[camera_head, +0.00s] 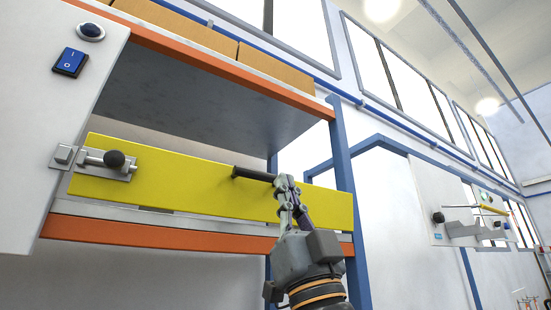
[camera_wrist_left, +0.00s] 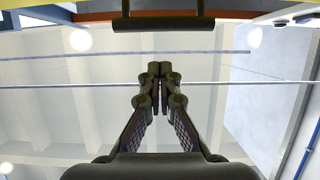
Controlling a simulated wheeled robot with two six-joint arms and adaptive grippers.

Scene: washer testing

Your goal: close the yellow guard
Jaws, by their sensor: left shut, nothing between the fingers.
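The yellow guard (camera_head: 190,180) is a long flat bar across the front of the shelf opening. My left gripper (camera_head: 287,182) is shut and empty, in front of the guard at the handle's right end. In the left wrist view its fingertips (camera_wrist_left: 160,68) appear apart from the handle. My right gripper is not in view.
The white panel (camera_head: 50,130) with a blue switch (camera_head: 70,62) stands at the left. An orange rail (camera_head: 150,233) runs below the guard and a blue post (camera_head: 343,180) stands at its right end. Another white panel (camera_head: 430,190) with fittings is farther right.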

